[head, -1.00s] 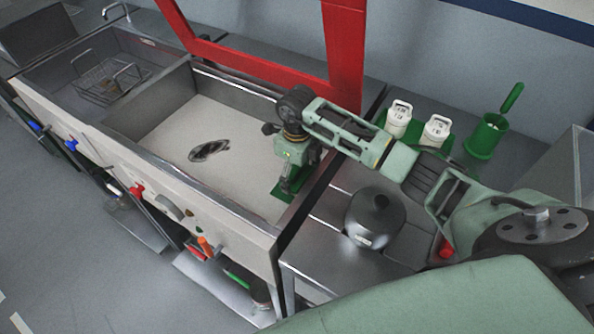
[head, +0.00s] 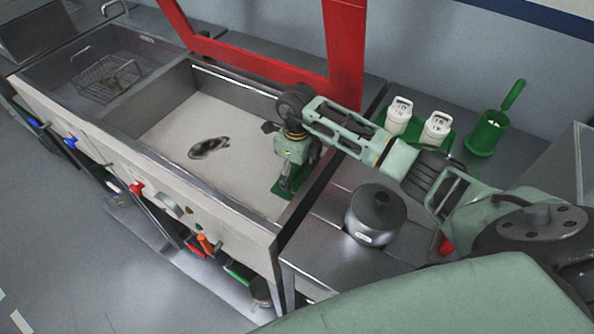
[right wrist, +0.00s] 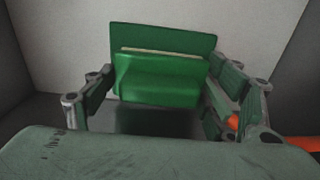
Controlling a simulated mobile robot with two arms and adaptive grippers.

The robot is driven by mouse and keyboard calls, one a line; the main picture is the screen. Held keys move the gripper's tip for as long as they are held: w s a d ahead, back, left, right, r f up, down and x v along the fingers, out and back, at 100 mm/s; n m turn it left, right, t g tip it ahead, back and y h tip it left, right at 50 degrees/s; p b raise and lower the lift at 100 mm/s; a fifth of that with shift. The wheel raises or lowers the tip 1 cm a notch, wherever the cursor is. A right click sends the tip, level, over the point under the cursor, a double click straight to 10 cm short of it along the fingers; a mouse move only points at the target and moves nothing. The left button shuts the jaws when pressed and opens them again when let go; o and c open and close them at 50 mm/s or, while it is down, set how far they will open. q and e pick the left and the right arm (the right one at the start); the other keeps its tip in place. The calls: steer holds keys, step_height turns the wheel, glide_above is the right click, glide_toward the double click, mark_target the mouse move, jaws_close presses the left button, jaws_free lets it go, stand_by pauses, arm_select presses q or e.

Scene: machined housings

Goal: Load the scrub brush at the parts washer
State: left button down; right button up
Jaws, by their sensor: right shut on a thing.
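My right gripper (head: 287,186) is low inside the right end of the parts washer's pale basin (head: 165,130). It is shut on a green block-shaped thing, which shows between its fingers in the right wrist view (right wrist: 160,80). This thing has a flat green back and a pale strip across it. I cannot tell for certain whether it is the scrub brush. In the head view only a bit of green (head: 281,192) shows below the gripper, near the basin's right wall. My left gripper is out of view.
A dark oval patch (head: 208,148) marks the basin floor. The red frame (head: 345,60) rises behind. At right are a dark round pot (head: 375,215), two white bottles (head: 398,117) and a green cup (head: 487,133) with a green handle. A wire basket (head: 105,78) sits at left.

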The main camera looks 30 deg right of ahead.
mark_target(297, 166)
steer(key=shift+f+b, duration=0.4)
steer(key=shift+f, duration=0.05)
stand_by(1.3)
steer(key=shift+r, duration=0.1)
step_height(297, 166, up, 2)
steer(key=shift+p, duration=0.8)
steer(key=shift+r+p, duration=1.6)
steer(key=shift+r, duration=0.9)
